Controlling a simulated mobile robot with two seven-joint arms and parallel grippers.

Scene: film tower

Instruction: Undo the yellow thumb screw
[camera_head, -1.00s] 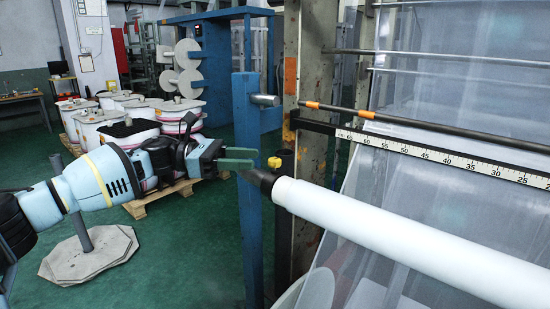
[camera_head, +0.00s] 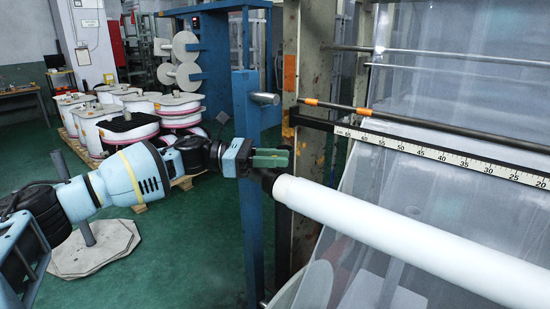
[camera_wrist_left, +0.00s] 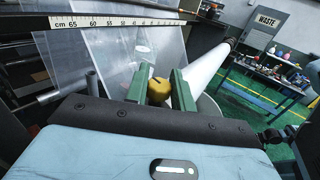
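The yellow thumb screw (camera_wrist_left: 159,90) shows in the left wrist view as a round knob with a dark slot on top. It sits between the two green fingers of my left gripper (camera_wrist_left: 160,86) and about fills the gap. I cannot tell whether the fingers press on it. In the head view my left gripper (camera_head: 270,158) is at the dark near end of the white roll (camera_head: 385,230); its fingers hide the screw there. My right gripper is in neither view.
A blue post (camera_head: 249,200) stands just behind my left gripper. A ruler bar (camera_head: 430,152) and a dark rod (camera_head: 440,127) run above the roll, in front of clear film. White drums (camera_head: 125,125) stand on a pallet at the left. Green floor (camera_head: 190,235) is free.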

